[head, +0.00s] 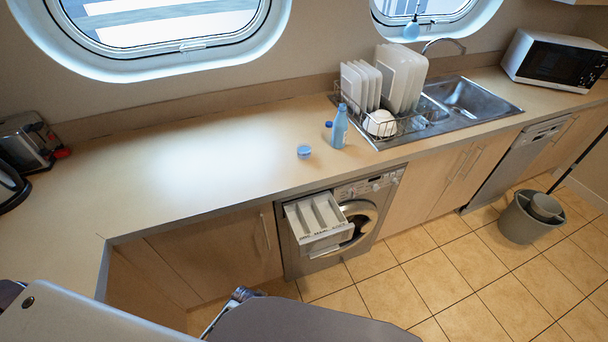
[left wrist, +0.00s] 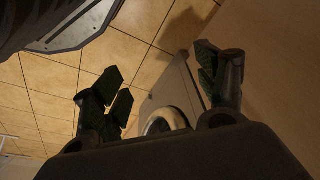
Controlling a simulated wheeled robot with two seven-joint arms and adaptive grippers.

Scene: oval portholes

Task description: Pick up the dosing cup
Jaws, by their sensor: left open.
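A small blue cup (head: 304,152), which looks like the dosing cup, stands on the wooden counter near its front edge, above the washing machine. A light-blue bottle (head: 339,128) stands upright to its right, apart from it. A small dark-blue item (head: 328,126) is beside the bottle, partly hidden by it. My left gripper (left wrist: 163,88) is open and empty in the left wrist view, its fingers spread wide, with the washing machine (left wrist: 163,120) and floor tiles beyond. The cup is not in that view. In the head view only a small part of what seems my left gripper shows, below counter height. My right gripper is not seen.
The washing machine's detergent drawer (head: 318,219) is pulled out below the counter edge. A dish rack (head: 385,125) with plates stands beside the sink (head: 470,97). A microwave (head: 556,60) is at far right. The counter (head: 180,170) left of the cup is clear.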

